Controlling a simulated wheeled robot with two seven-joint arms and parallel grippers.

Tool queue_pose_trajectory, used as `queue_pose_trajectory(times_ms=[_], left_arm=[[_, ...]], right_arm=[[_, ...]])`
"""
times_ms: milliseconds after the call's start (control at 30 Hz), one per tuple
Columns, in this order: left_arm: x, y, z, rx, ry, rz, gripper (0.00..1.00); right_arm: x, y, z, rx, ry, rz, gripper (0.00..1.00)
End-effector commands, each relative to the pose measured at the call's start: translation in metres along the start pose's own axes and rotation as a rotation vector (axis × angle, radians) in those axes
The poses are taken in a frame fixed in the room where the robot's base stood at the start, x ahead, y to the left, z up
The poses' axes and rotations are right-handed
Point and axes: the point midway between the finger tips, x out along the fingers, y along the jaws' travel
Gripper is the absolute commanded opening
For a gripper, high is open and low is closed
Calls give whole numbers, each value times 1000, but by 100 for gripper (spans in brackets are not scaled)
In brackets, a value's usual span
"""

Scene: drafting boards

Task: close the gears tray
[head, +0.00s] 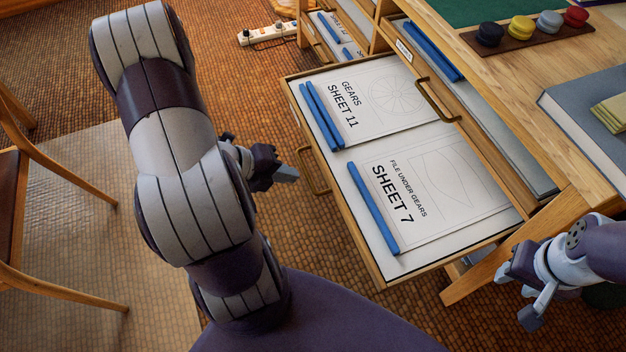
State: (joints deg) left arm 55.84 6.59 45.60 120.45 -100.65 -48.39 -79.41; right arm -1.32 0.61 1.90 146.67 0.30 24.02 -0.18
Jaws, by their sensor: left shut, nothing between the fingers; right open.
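The gears tray (356,160) is a wooden drawer pulled well out of the cabinet, with a pale bottom. A sheet marked "GEARS SHEET 11" (385,105) and a sheet marked "FILE UNDER GEARS SHEET 7" (440,190) lie flat in it, with blue bars on them. A handle (314,171) is on its front face, on the left. My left gripper (291,174) is shut and empty, just left of this handle; I cannot tell whether they touch. My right gripper (529,300) is open and empty, right of the tray's near corner.
Another drawer (341,38) stands partly out behind. A drawer with a handle (437,100) lies beside the gears tray. The desktop holds a rack of coloured discs (521,28) and a grey book (585,105). A power strip (268,34) lies on the floor. A chair (50,170) stands at left.

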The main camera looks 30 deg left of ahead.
Motion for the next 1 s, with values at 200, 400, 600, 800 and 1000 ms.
queue_pose_trajectory(times_ms=[200, 400, 600, 800, 1000], left_arm=[[35, 5, 0, 17, 2, 3, 0], [74, 5, 0, 15, 1, 4, 0], [95, 3, 0, 12, -1, 5, 0], [99, 1, 1, 11, -3, 5, 0], [99, 1, 1, 10, -3, 5, 0]], right_arm=[[23, 0, 3, 0, 0, 0, 43], [44, 0, 5, 0, -1, 0, 43], [54, 0, 7, 0, -1, 0, 43], [55, 0, 7, 0, 0, 0, 43], [54, 0, 7, 0, 0, 0, 43]])
